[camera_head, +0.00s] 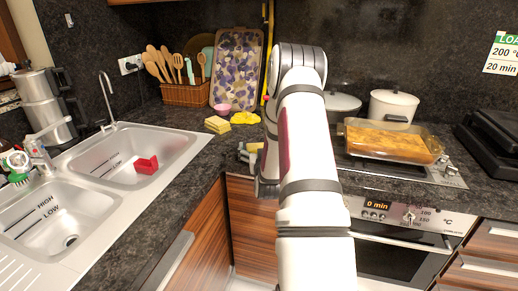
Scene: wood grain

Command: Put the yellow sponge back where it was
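A small pale-yellow block that looks like a sponge (254,147) shows at my gripper (248,155), by the front edge of the dark counter. My gripper points left and is partly hidden behind my own arm. It is too small to tell whether its fingers are closed on the block or only in front of it. A short stack of yellow sponges (217,125) lies on the counter to the left and farther back. A crumpled bright-yellow cloth (245,118) lies just right of the stack.
A pink bowl (222,109) stands behind the stack, near a patterned board (236,70) and a utensil basket (186,94). The sink (180,143) at left holds a red item (146,165). A filled glass baking dish (437,148) and white pot (393,107) are at right.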

